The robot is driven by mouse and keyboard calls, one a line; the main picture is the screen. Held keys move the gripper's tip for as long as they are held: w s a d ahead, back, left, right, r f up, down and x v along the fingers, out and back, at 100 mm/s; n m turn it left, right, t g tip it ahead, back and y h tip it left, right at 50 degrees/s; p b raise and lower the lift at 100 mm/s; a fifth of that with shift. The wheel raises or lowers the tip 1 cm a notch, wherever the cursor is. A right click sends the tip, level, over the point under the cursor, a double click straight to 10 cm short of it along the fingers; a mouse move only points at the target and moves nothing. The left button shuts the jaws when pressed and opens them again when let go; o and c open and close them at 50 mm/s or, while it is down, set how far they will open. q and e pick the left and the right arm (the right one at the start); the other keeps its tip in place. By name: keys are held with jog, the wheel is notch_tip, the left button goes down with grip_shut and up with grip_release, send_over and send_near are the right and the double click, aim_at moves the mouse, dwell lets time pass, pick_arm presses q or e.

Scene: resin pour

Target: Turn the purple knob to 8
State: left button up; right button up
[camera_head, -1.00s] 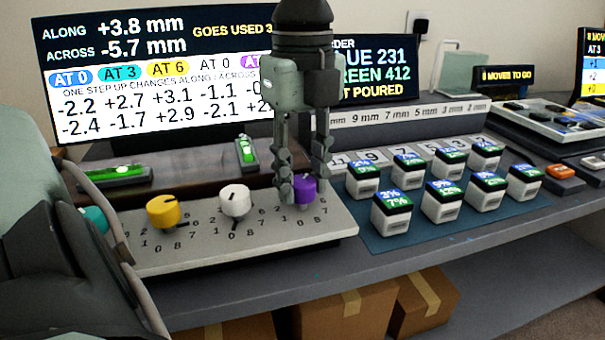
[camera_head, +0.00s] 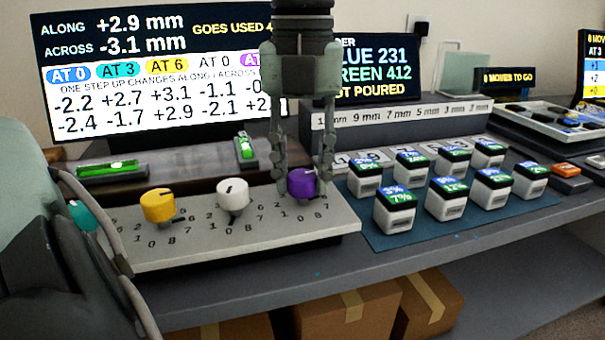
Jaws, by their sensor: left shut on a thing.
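The purple knob (camera_head: 301,184) stands at the right end of a pale grey knob panel (camera_head: 262,229). My left gripper (camera_head: 301,188) comes down from above, with one finger on each side of the purple knob, and is shut on it. I cannot read which number the purple knob points to, as the fingers hide part of its dial. A white knob (camera_head: 233,195), a yellow knob (camera_head: 158,205) and a teal knob (camera_head: 82,215) stand to its left. The large screen (camera_head: 150,75) reads along +2.9 mm, across -3.1 mm. My right gripper is not in view.
Several small labelled blocks (camera_head: 395,211) stand on a blue mat (camera_head: 372,230) right of the panel. Two green levels (camera_head: 112,170) lie behind it. A second screen (camera_head: 372,70) is behind the gripper. Cardboard boxes (camera_head: 345,305) sit below the bench.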

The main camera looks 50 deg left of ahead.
pick_arm(q)
jog(key=shift+m, duration=2.8)
jog(key=m, duration=0.2)
jog(key=shift+r+m, duration=0.1)
jog(key=shift+m, duration=1.1)
jog(key=m, duration=0.2)
jog(key=shift+m, duration=0.3)
jog(key=shift+m+p, duration=0.3)
jog(key=shift+m, duration=1.6)
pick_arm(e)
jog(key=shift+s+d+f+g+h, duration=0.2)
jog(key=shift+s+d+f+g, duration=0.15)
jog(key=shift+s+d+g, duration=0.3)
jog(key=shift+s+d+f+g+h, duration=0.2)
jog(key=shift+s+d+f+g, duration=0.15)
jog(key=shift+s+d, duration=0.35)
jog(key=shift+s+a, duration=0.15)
